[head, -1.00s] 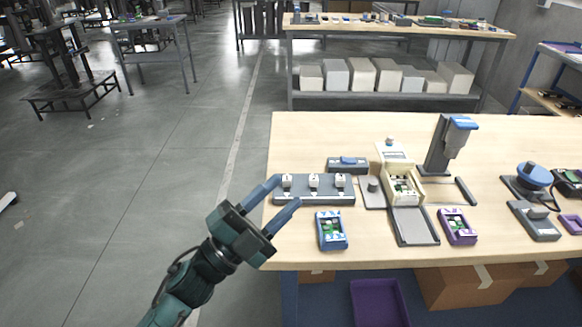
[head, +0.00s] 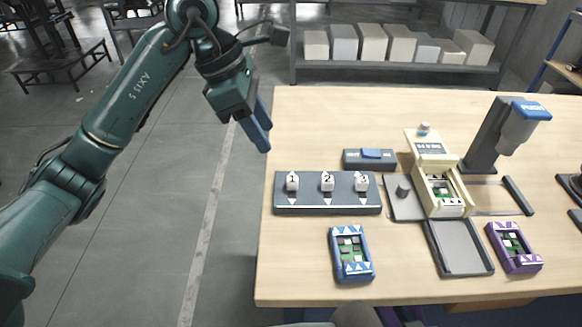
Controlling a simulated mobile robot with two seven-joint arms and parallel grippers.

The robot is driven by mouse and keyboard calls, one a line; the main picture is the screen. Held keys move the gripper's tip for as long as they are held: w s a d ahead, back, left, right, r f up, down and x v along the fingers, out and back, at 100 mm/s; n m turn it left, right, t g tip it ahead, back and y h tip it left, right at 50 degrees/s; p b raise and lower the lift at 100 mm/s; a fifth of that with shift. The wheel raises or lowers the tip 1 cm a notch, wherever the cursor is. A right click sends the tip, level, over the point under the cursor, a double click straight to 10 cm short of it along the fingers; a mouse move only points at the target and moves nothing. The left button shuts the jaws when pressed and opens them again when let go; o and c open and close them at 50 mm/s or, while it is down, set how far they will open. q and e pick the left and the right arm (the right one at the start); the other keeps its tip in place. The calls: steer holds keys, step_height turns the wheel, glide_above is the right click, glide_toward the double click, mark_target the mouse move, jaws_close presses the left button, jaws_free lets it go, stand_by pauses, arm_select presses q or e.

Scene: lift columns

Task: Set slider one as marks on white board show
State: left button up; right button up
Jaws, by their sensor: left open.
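A dark grey slider panel (head: 328,206) lies near the table's left edge. It carries three white knobs in a row, numbered 1 (head: 292,182), 2 (head: 327,182) and 3 (head: 362,182), at about the same height. Small white pointers show below the knobs. My left gripper (head: 267,138) is open and empty, in the air above and left of knob 1 in the picture, pointing down and apart from the panel. No white board with marks can be made out. My right gripper is out of view.
A blue-framed board (head: 351,254) lies in front. A cream fixture (head: 432,150) with a grey tray (head: 461,248), a blue-topped stand (head: 506,128) and a purple-framed board (head: 515,247) are right. The table's back left is clear.

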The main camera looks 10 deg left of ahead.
mark_target(291, 179)
arm_select(q)
steer(key=x, duration=1.1)
steer(key=shift+s+d+f, duration=0.1)
steer(key=shift+d+f, duration=0.1)
steer(key=shift+f, duration=0.1)
jaws_close()
